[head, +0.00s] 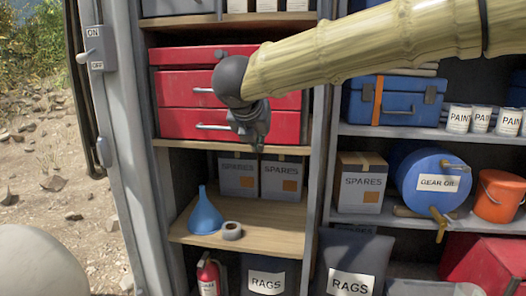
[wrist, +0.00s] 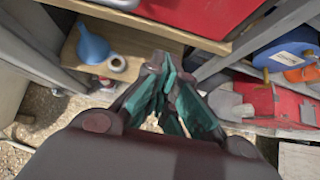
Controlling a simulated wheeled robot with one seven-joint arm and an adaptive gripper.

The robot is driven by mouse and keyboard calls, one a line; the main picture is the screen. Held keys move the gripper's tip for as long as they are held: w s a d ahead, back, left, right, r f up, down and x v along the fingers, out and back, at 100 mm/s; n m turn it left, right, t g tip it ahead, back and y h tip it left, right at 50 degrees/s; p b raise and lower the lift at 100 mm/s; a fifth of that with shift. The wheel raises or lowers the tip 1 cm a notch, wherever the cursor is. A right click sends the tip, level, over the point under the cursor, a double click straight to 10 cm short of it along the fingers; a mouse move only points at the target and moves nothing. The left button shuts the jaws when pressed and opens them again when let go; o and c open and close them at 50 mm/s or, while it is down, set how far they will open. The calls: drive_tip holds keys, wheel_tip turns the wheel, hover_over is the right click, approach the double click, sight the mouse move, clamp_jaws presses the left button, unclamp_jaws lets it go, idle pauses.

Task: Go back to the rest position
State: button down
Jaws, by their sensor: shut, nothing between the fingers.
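My gripper (head: 256,143) is in front of the shelving, at the lower front of the red drawer chest (head: 180,123). It points down, with the bamboo-like arm reaching in from the upper right. In the wrist view my gripper (wrist: 172,108) has its fingers together and empty. Both views show it apart from the blue funnel and the tape roll. No rest position is marked in either view.
A blue funnel (head: 205,215) and tape roll (head: 231,230) stand on the wooden shelf (head: 262,242). Spares boxes (head: 238,178), a gear oil drum (head: 432,182) and an orange bucket (head: 497,196) fill other shelves. A switch (head: 90,56) is on the left post. Open ground lies left.

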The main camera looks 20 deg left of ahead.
drive_tip(key=w+d+f+n+h, duration=0.1)
drive_tip(key=d+f+n, duration=0.4)
drive_tip(key=f, duration=0.8)
drive_tip(key=w+d+f+n, duration=0.2)
drive_tip(key=d+f+n, duration=0.35)
drive_tip(key=f, duration=0.75)
drive_tip(key=w+d+f+n+h, duration=0.1)
drive_tip(key=d+f+n, duration=0.2)
drive_tip(key=d+f, duration=0.7)
drive_tip(key=s+d+f+n+g, duration=0.1)
drive_tip(key=s+d+f+n, duration=0.2)
drive_tip(key=f, duration=0.4)
drive_tip(key=s+d+f+n+g, duration=0.15)
drive_tip(key=s+f, duration=0.25)
drive_tip(key=f, duration=0.4)
drive_tip(key=s+d+f+n, duration=0.3)
drive_tip(key=d+f, duration=0.1)
drive_tip(key=f, duration=0.3)
drive_tip(key=s+d+f+n+g, duration=0.2)
drive_tip(key=s+d+f+n, duration=0.2)
drive_tip(key=s, duration=0.7)
drive_tip(key=s+d+f+n+g, duration=0.2)
drive_tip(key=s+d+f+n, duration=0.2)
drive_tip(key=s+d, duration=0.4)
drive_tip(key=s+d+f+n+g, duration=0.3)
drive_tip(key=s+d+f, duration=0.3)
drive_tip(key=s, duration=0.8)
drive_tip(key=shift+s+d+f+n+b, duration=0.25)
drive_tip(key=shift+s+n+b, duration=0.05)
drive_tip(key=shift+n, duration=0.6)
